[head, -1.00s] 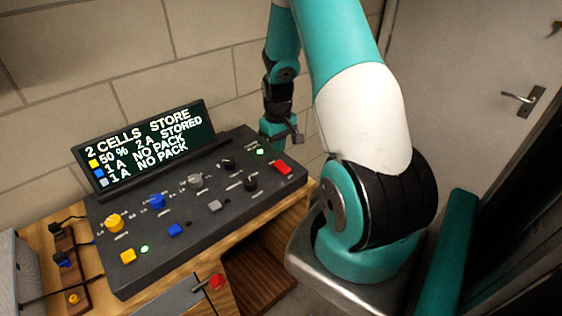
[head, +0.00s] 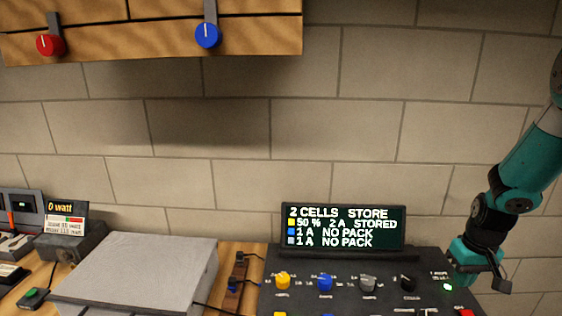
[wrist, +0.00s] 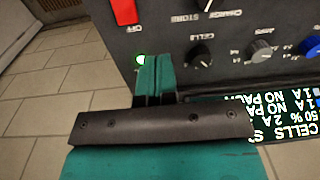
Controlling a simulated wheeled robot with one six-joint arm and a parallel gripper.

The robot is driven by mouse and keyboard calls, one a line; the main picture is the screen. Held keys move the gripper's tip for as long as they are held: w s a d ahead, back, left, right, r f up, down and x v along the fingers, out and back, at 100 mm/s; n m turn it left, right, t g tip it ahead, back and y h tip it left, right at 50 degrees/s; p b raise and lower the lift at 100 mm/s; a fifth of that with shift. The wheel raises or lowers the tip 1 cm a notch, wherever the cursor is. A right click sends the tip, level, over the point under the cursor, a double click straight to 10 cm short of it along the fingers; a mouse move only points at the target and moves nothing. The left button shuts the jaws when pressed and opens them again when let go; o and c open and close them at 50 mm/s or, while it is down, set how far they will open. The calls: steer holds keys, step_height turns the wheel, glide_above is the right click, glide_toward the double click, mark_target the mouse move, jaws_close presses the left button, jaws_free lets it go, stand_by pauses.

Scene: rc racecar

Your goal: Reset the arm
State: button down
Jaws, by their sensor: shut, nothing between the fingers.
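My gripper (head: 490,283) is at the lower right of the head view, in front of the right end of a dark charger panel (head: 345,285). In the wrist view my gripper (wrist: 154,75) shows its teal fingers together, with nothing between them. The panel's face (wrist: 230,25) lies beyond the fingers, with a lit green light by the fingertips. I cannot tell whether the fingers touch the panel.
A display (head: 343,227) stands on the panel, reading 2 cells, store. A grey box (head: 140,270) and a watt meter (head: 66,217) stand to the left. A wooden shelf (head: 130,35) with red and blue knobs hangs above. The wall between is clear.

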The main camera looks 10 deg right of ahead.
steer(key=a+r+n+y+b, duration=0.15)
steer(key=a+r, duration=0.25)
steer(key=a, duration=0.5)
steer(key=a+r+n+b, duration=0.15)
steer(key=a+r, duration=0.35)
steer(key=a, duration=0.5)
steer(key=s+a+r+n+y+b, duration=0.1)
steer(key=s+a+r+n, duration=0.2)
steer(key=s+a, duration=0.4)
steer(key=s+a+r+n+y+b, duration=0.1)
steer(key=s+a+r+n, duration=0.2)
steer(key=s+a, duration=0.5)
steer(key=shift+s+a, duration=0.3)
steer(key=shift+s, duration=0.75)
steer(key=shift+r, duration=0.1)
